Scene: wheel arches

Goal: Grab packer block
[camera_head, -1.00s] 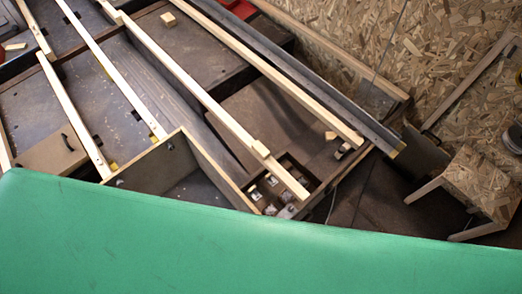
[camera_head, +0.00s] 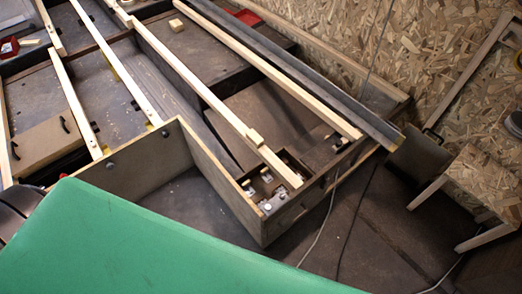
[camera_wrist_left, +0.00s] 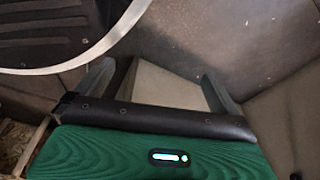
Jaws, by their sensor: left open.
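Small pale wooden blocks show in the head view. One block (camera_head: 176,25) lies on a dark panel near the top, and another (camera_head: 255,137) sits on a long wooden batten. I cannot tell which one is the packer block. My left gripper (camera_wrist_left: 155,70) shows in the left wrist view, with its two grey fingers spread apart. A pale tan, angular surface (camera_wrist_left: 158,92) shows between the fingers; I cannot tell what it is or whether it touches them. Neither gripper shows in the head view.
Long wooden battens (camera_head: 190,80) run across a dark bench frame. An open box (camera_head: 170,165) stands in front of it, beside a compartment (camera_head: 275,190) of small metal parts. A small wooden stool (camera_head: 480,185) stands at the right. Cables cross the dark floor. Green covering hides the lower left.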

